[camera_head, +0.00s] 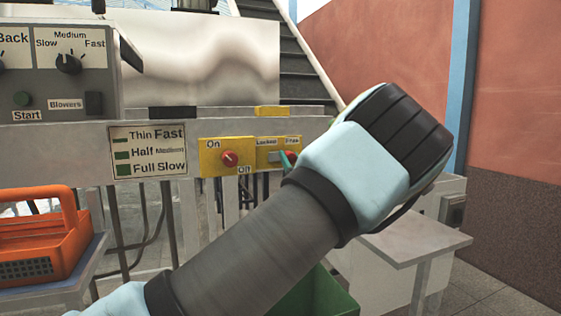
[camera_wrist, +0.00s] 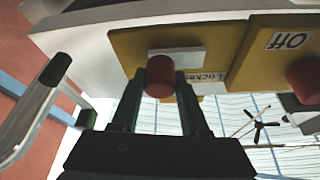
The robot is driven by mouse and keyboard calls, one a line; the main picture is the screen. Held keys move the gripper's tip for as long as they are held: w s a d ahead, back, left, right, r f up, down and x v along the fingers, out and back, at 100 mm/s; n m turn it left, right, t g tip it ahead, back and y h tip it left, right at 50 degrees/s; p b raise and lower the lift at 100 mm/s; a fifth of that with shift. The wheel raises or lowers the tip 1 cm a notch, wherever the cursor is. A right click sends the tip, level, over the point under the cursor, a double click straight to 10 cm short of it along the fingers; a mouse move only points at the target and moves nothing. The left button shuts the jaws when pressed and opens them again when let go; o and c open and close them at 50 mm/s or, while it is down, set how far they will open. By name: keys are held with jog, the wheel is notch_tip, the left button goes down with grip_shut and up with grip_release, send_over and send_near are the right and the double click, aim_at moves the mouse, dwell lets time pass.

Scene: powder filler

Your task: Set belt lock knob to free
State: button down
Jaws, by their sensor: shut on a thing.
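The belt lock knob (camera_wrist: 160,74) is a red knob with a pale lever. It sits on a yellow plate (camera_wrist: 205,45) with a "Locked" label. In the head view the same plate (camera_head: 268,142) shows "Locked" and "Free" labels, and a bit of the red knob (camera_head: 291,156) shows beside my arm. My gripper (camera_wrist: 161,88) is upside down in the wrist view, with its two dark fingers shut on the red knob, one on each side. The head view shows one fingertip at the plate; my wrist hides the rest. Which label the knob points to cannot be told.
Left of it is a yellow On/Off plate with a red knob (camera_head: 229,159). A speed sign (camera_head: 148,150) and grey control box (camera_head: 66,68) are further left. An orange crate (camera_head: 40,240) stands lower left, a green bin (camera_head: 325,294) below my arm.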

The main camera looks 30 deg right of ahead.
jog(key=shift+s+d, duration=0.1)
jog(key=shift+d, duration=0.2)
jog(key=shift+c, duration=2.1)
grip_release()
jog(key=b+v, duration=0.1)
jog(key=v, duration=0.9)
jog(key=shift+s, duration=0.35)
jog(key=shift+f, duration=0.1)
